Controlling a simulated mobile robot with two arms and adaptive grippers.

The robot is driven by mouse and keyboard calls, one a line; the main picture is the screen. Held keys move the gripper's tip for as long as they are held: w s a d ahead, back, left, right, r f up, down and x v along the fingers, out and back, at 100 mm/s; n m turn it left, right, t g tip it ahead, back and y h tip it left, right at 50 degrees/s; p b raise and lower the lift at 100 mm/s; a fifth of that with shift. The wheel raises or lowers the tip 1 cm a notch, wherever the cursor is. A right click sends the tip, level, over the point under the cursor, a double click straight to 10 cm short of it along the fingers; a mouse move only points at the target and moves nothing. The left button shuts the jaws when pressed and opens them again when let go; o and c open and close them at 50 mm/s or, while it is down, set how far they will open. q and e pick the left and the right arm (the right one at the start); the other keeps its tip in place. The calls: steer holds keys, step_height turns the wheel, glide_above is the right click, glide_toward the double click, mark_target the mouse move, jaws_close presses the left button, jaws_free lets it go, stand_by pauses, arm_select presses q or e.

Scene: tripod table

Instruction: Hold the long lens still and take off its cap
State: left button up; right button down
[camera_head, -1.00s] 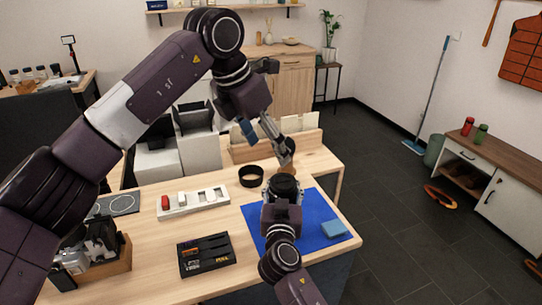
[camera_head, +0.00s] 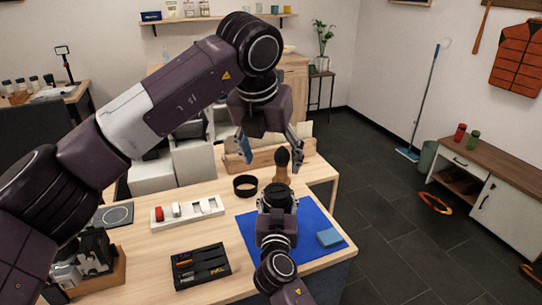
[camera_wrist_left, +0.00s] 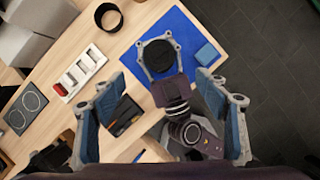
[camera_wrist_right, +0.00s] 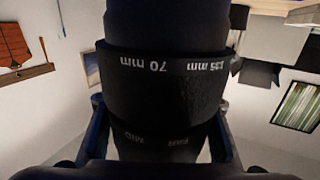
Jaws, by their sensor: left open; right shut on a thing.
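The long lens (camera_wrist_right: 165,95) is black with white "70 mm" and "135 mm" marks, and fills the right wrist view. My right gripper (camera_head: 277,205) is shut around its barrel and holds it upright over the blue mat. The lens's round dark top, where the cap (camera_wrist_left: 158,55) sits, faces up in the left wrist view; the cap's edge is hard to make out. My left gripper (camera_head: 268,150) is open and empty, fingers pointing down, above and behind the lens. It also shows wide open in the left wrist view (camera_wrist_left: 163,85).
The blue mat (camera_head: 310,255) carries a blue block (camera_head: 329,238). A black ring-shaped dish (camera_head: 245,186), a white tray (camera_head: 188,211) and a black tool case (camera_head: 201,266) stand to the left. A brown-handled brush (camera_head: 282,170) stands just behind the lens.

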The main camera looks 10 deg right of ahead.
mark_target(277, 191)
arm_select(q)
steer(key=shift+n, duration=0.7)
steer(key=x, duration=1.2)
steer(key=shift+c, duration=0.7)
steer(key=c, duration=1.1)
steer(key=shift+r, duration=0.65)
steer(key=shift+y, duration=0.3)
steer(key=shift+r, duration=2.45)
